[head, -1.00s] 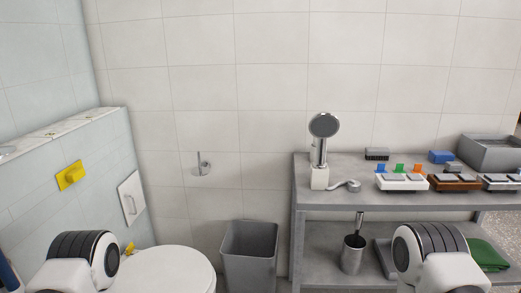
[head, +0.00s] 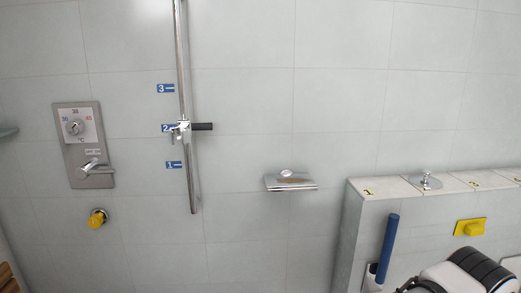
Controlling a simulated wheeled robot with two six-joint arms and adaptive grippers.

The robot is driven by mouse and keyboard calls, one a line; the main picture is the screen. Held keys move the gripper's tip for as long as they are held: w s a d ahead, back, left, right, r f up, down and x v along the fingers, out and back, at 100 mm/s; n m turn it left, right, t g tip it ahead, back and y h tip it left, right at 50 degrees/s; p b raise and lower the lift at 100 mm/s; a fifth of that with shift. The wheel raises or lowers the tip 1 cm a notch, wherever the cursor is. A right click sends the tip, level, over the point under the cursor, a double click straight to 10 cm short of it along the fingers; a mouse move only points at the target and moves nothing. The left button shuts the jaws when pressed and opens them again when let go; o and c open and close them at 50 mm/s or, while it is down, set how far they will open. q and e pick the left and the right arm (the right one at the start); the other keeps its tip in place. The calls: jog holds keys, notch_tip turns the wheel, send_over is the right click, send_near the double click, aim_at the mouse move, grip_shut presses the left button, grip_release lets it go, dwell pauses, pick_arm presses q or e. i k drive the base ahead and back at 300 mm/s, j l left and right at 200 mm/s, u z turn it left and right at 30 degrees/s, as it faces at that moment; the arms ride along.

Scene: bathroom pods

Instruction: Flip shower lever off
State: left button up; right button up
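The shower control panel (head: 73,150) is a grey plate on the tiled wall at the far left of the head view. A round temperature dial (head: 75,127) with blue and red numbers sits in its upper part. The chrome shower lever (head: 97,168) is on its lower part and sticks out to the right, roughly level. No water is visible. One white and black arm link of mine shows at the lower right, far from the panel. Neither gripper's fingertips can be made out, and nothing touches the lever.
A vertical chrome rail (head: 182,60) with a slider stands right of the panel. A small chrome shelf (head: 290,182), a tiled ledge (head: 400,188) and a blue handle (head: 388,250) are further right.

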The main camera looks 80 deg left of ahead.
aim_at(86, 169)
jog(key=u, duration=3.65)
